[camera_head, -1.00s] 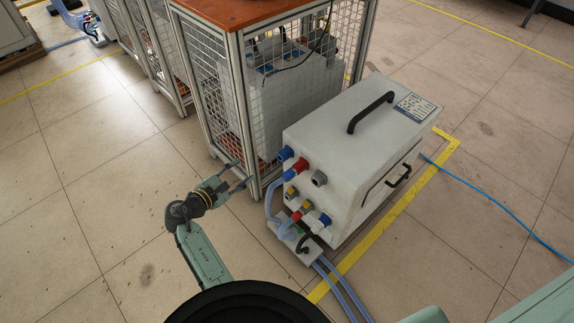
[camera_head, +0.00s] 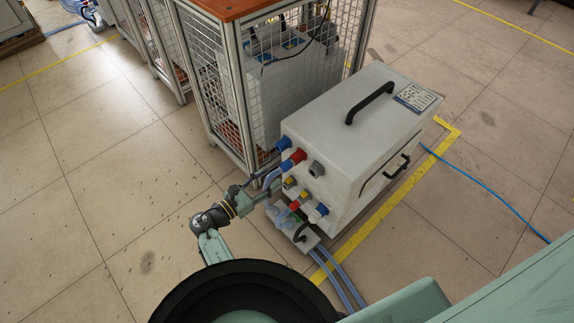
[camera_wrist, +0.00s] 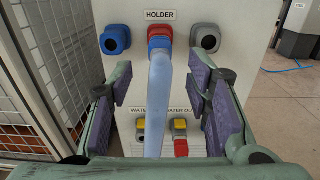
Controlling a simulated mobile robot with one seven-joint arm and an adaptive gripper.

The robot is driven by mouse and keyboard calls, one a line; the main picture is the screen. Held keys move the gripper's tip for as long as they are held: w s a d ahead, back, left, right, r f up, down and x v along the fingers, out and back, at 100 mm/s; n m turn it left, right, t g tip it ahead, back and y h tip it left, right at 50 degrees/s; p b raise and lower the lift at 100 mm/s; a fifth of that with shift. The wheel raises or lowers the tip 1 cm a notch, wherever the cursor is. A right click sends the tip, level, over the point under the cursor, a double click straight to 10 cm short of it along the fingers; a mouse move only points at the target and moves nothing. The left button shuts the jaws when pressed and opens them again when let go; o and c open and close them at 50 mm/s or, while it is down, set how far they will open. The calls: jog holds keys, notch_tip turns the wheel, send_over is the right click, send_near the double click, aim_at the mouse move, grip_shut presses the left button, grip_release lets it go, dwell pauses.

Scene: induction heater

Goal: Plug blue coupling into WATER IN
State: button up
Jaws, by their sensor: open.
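The blue coupling (camera_wrist: 160,43) sits at the red socket under the HOLDER label, with a pale blue hose (camera_wrist: 159,100) hanging from it. It also shows in the head view (camera_head: 287,166), against the red socket. My gripper (camera_wrist: 161,82) is open, its two fingers apart on either side of the hose, with the coupling beyond the tips; nothing is gripped. In the head view my gripper (camera_head: 262,178) is beside the panel's left side. The WATER IN port (camera_wrist: 141,124) has a yellow fitting and sits below the holder, left of WATER OUT. Its lower part is unclear.
WATER OUT (camera_wrist: 180,125) is yellow with a red coupling (camera_wrist: 181,148) below. A blue connector (camera_wrist: 115,40) and a grey one (camera_wrist: 206,38) flank the holder. The white heater box (camera_head: 365,135) stands beside a mesh cage (camera_head: 222,90). Hoses (camera_head: 338,280) lie on the floor.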

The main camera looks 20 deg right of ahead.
aim_at(280, 170)
jog(key=shift+b+x, duration=0.35)
jog(key=shift+x, duration=3.5)
jog(key=shift+p, duration=0.35)
jog(key=shift+c, duration=0.2)
grip_shut()
jog(key=shift+p+v, duration=0.8)
jog(key=shift+v, duration=2.2)
